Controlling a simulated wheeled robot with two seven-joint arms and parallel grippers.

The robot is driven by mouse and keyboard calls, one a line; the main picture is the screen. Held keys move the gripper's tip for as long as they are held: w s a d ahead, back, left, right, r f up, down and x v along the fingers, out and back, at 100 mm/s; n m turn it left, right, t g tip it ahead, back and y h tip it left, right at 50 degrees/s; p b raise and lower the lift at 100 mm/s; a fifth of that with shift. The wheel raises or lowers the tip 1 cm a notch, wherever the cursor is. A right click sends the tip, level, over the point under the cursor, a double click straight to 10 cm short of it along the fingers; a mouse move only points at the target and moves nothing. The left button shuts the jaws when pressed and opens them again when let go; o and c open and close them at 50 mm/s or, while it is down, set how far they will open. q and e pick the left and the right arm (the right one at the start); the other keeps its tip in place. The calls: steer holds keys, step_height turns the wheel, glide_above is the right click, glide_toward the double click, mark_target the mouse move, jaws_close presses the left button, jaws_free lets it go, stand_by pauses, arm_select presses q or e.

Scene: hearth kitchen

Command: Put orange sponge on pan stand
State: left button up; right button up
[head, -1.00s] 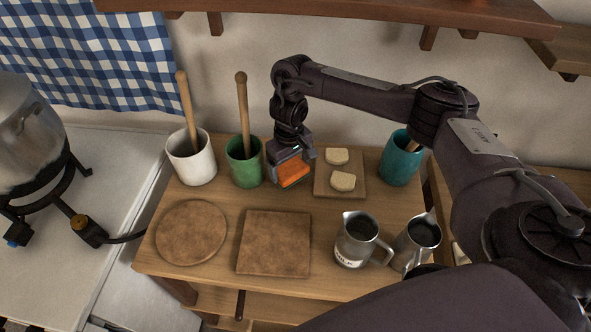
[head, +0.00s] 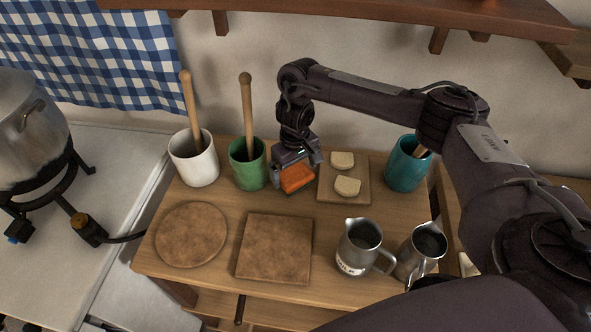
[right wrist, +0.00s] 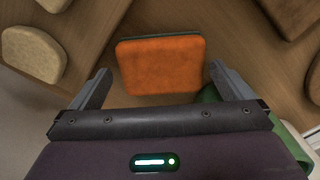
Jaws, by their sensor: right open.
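The orange sponge (head: 297,179) lies on the wooden worktop between the green cup and the small board with pale pieces. In the right wrist view the sponge (right wrist: 160,66) shows its orange top and a thin green edge. My right gripper (head: 297,171) is open over it. In that wrist view its fingers (right wrist: 160,80) stand on either side of the sponge, with small gaps; I cannot tell their height. A brown square mat (head: 274,248) and a brown round mat (head: 191,234) lie nearer the front; which one is the pan stand is not marked. My left gripper is not in view.
A white cup (head: 194,164) and a green cup (head: 247,170) hold wooden-handled tools. A teal cup (head: 405,168) stands right of the small board (head: 343,194). Two metal jugs (head: 358,247) stand at front right. A pot (head: 27,130) is on the burner at left.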

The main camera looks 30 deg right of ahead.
mark_target(295, 174)
step_height(295, 174, up, 7)
steer(key=shift+f+p, duration=0.1)
steer(key=shift+p, duration=0.9)
